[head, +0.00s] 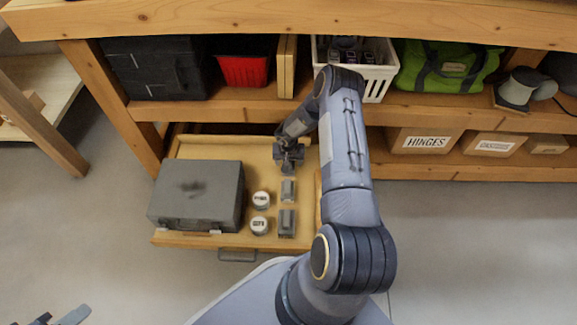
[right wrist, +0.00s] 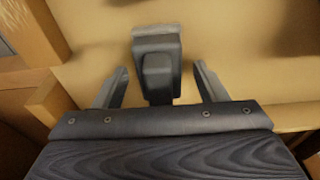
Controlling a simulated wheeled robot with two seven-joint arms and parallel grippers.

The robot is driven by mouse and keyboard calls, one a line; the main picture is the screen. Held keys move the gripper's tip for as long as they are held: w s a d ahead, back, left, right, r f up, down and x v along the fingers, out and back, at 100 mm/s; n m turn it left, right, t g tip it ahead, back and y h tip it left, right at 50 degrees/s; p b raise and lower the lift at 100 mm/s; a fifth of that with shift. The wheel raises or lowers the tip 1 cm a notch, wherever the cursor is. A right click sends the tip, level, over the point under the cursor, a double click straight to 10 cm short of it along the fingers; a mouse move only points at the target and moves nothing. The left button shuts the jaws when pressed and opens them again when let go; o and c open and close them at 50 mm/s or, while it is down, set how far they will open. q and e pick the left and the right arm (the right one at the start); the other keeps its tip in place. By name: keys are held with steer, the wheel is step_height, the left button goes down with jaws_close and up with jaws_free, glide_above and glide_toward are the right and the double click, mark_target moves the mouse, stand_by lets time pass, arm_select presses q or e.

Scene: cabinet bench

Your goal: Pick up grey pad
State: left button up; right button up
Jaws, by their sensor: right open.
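Two small grey blocks lie in the open drawer, a smaller one (head: 288,190) and a larger one (head: 286,223) nearer the drawer front. I cannot tell for sure which is the grey pad. My right gripper (head: 289,156) is over the drawer, just behind the smaller block. In the right wrist view, my open right gripper (right wrist: 160,72) has a grey object with a raised dark middle (right wrist: 157,70) between its fingers, with a gap on each side. My left gripper (head: 60,317) is partly cut off at the bottom left corner, clear of the drawer.
The wooden drawer (head: 175,238) also holds a grey case (head: 195,192) and two white-lidded jars (head: 261,198) (head: 259,225). Shelves behind hold a white basket (head: 374,85), a red bin (head: 243,70), a green bag (head: 445,70) and a HINGES box (head: 425,140). Floor at right is clear.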

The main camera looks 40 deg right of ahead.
steer(key=c, duration=1)
steer(key=shift+r+p, duration=0.45)
steer(key=shift+r, duration=0.15)
step_height(320, 180, up, 3)
steer(key=shift+f+p, duration=0.15)
steer(key=shift+p, duration=0.75)
steer(key=s+a+r+p, duration=0.1)
steer(key=a+r, duration=0.2)
steer(key=a, duration=0.1)
steer(key=s+a+r+p, duration=0.1)
steer(key=a+r+p, duration=0.1)
steer(key=a, duration=0.3)
steer(key=s+a+r+p, duration=0.1)
steer(key=a+r+p, duration=0.1)
steer(key=a+r, duration=0.2)
steer(key=shift+s+a+r, duration=0.1)
steer(key=shift+s+a, duration=0.2)
